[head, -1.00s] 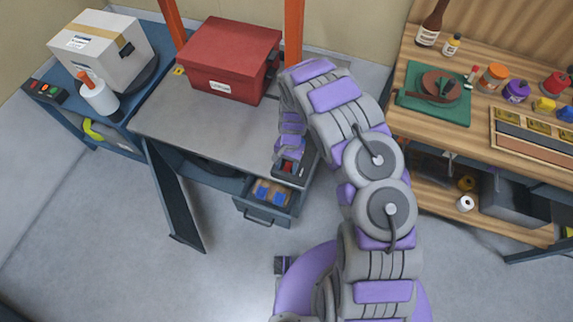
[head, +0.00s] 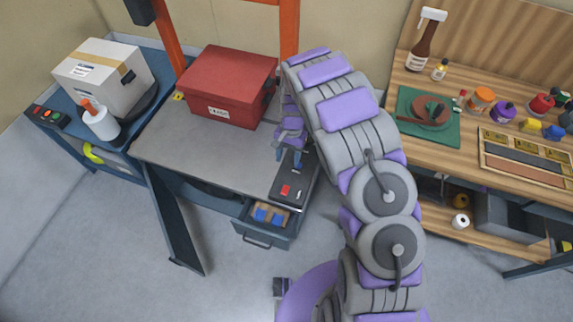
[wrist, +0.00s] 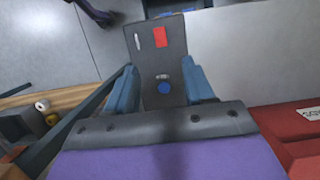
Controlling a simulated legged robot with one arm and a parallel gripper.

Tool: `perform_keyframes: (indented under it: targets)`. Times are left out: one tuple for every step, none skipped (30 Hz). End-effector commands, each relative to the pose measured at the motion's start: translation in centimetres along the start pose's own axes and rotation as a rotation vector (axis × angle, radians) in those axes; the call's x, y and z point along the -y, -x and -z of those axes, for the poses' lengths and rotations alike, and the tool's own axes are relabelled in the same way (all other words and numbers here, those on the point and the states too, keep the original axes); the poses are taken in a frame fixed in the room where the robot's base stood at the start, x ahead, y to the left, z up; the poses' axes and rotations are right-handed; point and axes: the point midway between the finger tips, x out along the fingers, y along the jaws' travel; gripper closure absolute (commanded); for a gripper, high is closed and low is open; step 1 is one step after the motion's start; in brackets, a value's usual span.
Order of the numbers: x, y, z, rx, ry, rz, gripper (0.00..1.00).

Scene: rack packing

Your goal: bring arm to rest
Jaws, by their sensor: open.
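My arm reaches forward over the right part of the grey bench (head: 185,145). My gripper (head: 290,160) points down above a dark panel (head: 281,194) at the bench's right end. The panel carries a red patch and a small light-coloured piece. In the wrist view my gripper's two blue fingers (wrist: 162,88) are spread apart with nothing held between them. I cannot tell the exact gap between the fingertips and the panel.
A red lidded box (head: 228,82) stands left of my arm. An open drawer (head: 262,228) with blue and tan items juts out below the bench. A wooden workbench (head: 470,90) with bottles and jars is at right. A blue side table (head: 48,112) holds a white carton (head: 100,75).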

Motion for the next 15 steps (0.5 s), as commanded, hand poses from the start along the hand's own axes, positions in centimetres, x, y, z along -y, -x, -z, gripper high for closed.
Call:
perform_keyframes:
  targets:
    - [0.01,0.50,0.03,-0.002,0.000,0.001,0.47]
    - [0.00,0.66,0.02,-0.001,-0.001,0.000,0.47]
    - [-0.01,0.83,0.01,0.000,-0.001,0.000,0.47]
    - [-0.01,0.91,0.00,0.000,-0.001,0.000,0.47]
    - [-0.01,0.98,0.00,0.000,-0.001,0.000,0.47]
    - [-0.01,1.02,-0.02,0.001,-0.001,-0.001,0.47]
    - [-0.01,1.03,-0.02,0.001,-0.001,-0.001,0.47]
    - [-0.01,1.03,-0.03,0.001,-0.001,-0.001,0.47]
    - [-0.01,1.01,-0.03,0.002,-0.001,-0.001,0.47]
    - [-0.01,1.00,-0.03,0.002,-0.001,-0.001,0.47]
    - [0.00,1.00,-0.03,0.002,-0.001,-0.001,0.47]
    - [0.00,0.99,-0.03,0.002,-0.001,-0.001,0.47]
    - [0.00,0.99,-0.03,0.001,-0.001,-0.001,0.47]
    - [0.00,0.99,-0.03,0.001,-0.001,-0.001,0.47]
    - [0.01,0.99,-0.03,0.001,-0.001,-0.001,0.47]
